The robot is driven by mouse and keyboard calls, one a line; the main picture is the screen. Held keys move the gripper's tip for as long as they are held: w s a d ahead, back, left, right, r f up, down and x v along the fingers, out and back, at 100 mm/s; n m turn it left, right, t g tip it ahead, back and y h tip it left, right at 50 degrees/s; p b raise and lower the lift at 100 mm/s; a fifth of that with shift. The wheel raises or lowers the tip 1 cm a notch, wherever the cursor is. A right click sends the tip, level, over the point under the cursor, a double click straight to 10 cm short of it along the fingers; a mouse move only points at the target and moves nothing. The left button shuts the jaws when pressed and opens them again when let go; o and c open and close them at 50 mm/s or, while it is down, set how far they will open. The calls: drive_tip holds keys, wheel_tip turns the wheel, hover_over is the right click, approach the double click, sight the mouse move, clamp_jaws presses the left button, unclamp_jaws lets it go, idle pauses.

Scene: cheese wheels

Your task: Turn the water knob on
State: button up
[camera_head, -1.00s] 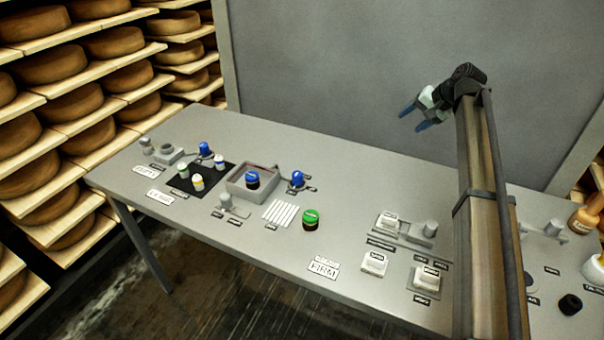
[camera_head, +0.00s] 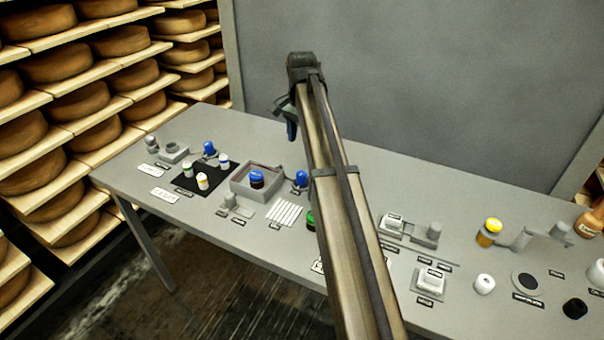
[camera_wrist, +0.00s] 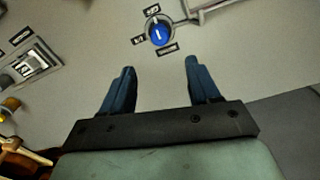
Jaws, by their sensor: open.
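A round blue knob (camera_head: 301,178) stands on the grey table, just right of a square tray. In the wrist view a blue knob (camera_wrist: 160,33) with a white mark on its top shows beyond my fingertips, ringed by small labels too small to read. A second blue knob (camera_head: 209,148) stands farther left. I cannot read which one is the water knob. My gripper (camera_head: 291,128) is above the back of the table, pointing down; it also shows in the wrist view (camera_wrist: 158,75). Its blue fingers are apart, with nothing between them, and do not touch the knob.
A green-topped object (camera_head: 311,219) is partly hidden by my arm. A yellow-lidded jar (camera_head: 489,232) stands right. The back of the table is clear.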

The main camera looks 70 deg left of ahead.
sight(302, 173)
wheel_tip(302, 173, down, 14)
drive_tip(key=shift+r, duration=0.25)
idle(0.3)
drive_tip(key=c, duration=1)
